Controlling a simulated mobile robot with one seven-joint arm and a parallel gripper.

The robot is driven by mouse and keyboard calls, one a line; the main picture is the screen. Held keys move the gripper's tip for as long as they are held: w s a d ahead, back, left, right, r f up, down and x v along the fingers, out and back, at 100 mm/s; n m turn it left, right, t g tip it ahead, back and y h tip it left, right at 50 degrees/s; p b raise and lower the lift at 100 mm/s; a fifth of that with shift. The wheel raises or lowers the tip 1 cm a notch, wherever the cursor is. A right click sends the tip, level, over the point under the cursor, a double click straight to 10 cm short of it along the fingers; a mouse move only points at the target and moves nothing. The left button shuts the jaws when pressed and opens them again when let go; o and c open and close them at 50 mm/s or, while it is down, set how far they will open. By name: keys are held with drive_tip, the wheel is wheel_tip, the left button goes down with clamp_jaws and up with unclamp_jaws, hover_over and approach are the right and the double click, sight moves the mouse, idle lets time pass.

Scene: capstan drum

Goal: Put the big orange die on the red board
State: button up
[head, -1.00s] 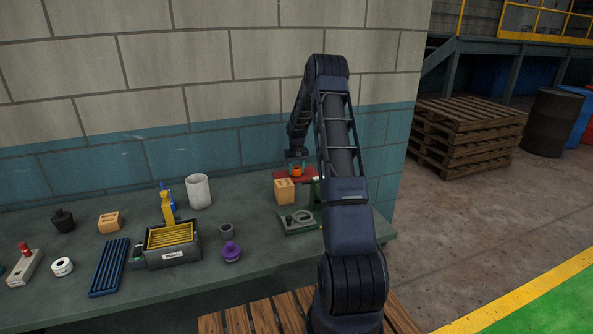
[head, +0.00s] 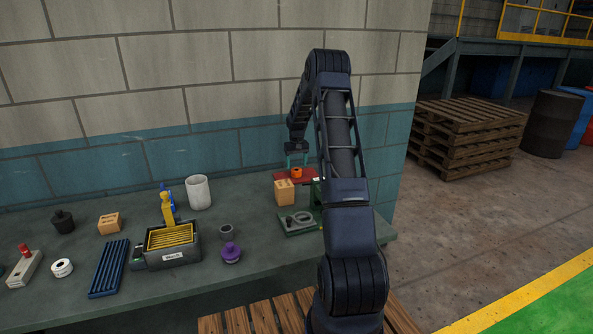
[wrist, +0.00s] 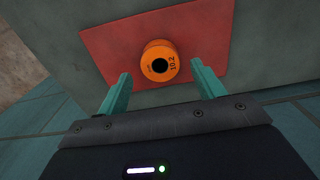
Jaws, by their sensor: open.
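The big orange die (head: 297,173) is a short ring with a dark hole, resting on the red board (head: 281,176) at the back right of the bench. In the wrist view the die (wrist: 160,62) is marked 10.2 and sits near the middle of the red board (wrist: 110,53). My gripper (head: 297,158) is open and empty just above the die. Its teal fingers (wrist: 160,76) stand apart on either side of the die in the wrist view, with gaps showing.
A tan block with holes (head: 284,192) stands in front of the board, and a green-based fixture (head: 300,221) lies nearer. A white cylinder (head: 198,192) and a grey box with yellow slats (head: 170,249) stand to the left. The wall (head: 240,155) is close behind.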

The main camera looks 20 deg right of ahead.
wheel_tip(320, 180, up, 8)
drive_tip(key=s+a+r+t, duration=0.1)
drive_tip(key=s+a+r, duration=0.4)
drive_tip(key=s+r, duration=0.65)
drive_tip(key=s+a+r+t, duration=0.1)
drive_tip(key=s+a+r, duration=0.4)
drive_tip(key=s+r, duration=0.65)
drive_tip(key=s+a+f+t, duration=0.1)
drive_tip(key=s+a, duration=0.1)
drive_tip(key=s, duration=1.4)
drive_tip(key=s+a+f+t, duration=0.1)
drive_tip(key=s+a+f, duration=0.1)
drive_tip(key=s, duration=1.3)
drive_tip(key=shift+s+a+t, duration=0.3)
drive_tip(key=shift+s+a, duration=0.05)
drive_tip(key=shift+a, duration=0.2)
